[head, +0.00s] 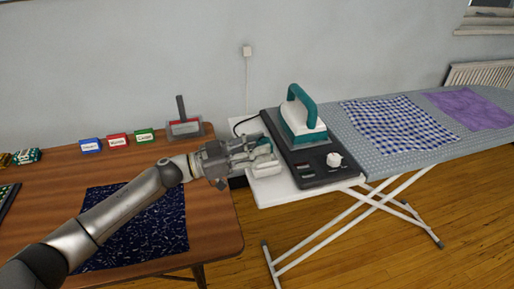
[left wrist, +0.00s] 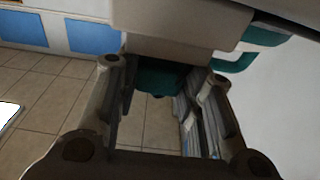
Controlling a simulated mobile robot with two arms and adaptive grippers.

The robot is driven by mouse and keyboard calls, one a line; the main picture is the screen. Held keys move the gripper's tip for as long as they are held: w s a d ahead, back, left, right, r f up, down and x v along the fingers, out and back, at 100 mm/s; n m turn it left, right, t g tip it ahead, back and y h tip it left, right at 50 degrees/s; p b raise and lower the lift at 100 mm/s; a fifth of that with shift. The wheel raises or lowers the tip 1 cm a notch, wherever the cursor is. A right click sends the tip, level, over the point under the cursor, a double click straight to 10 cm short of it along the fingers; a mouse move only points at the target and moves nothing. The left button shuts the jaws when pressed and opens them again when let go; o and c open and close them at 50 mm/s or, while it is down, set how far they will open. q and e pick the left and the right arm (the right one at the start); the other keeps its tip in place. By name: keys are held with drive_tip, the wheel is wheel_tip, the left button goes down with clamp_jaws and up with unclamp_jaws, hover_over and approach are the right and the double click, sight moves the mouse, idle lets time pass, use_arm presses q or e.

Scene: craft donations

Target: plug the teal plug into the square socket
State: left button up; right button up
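My left gripper (head: 258,152) reaches in from the left, at the table's right edge, just left of the iron's dark base. My right gripper is not in view.
A teal-handled iron (head: 303,118) stands on a dark base (head: 318,176) on the ironing board (head: 372,160), with cloths to its right. Small coloured boxes (head: 117,139) and a tool in a grey holder (head: 185,127) stand along the table's back. Dark cloth (head: 150,232) lies under my arm.

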use_arm(q)
drive_tip(key=o, duration=0.3)
wheel_tip(320, 180, down, 2)
drive_tip(key=shift+o, duration=0.2)
use_arm(e)
drive_tip(key=shift+d+f, duration=0.1)
drive_tip(key=shift+f, duration=0.05)
use_arm(q)
drive_tip(key=shift+s, duration=0.1)
drive_tip(key=shift+a, duration=0.15)
drive_tip(key=v, duration=0.7)
drive_tip(key=shift+a+r, duration=0.5)
drive_tip(key=shift+r, duration=0.3)
use_arm(e)
drive_tip(key=shift+w+d, duration=0.15)
drive_tip(key=shift+d, duration=0.45)
use_arm(q)
drive_tip(key=shift+r, duration=0.1)
use_arm(e)
drive_tip(key=shift+a, duration=0.15)
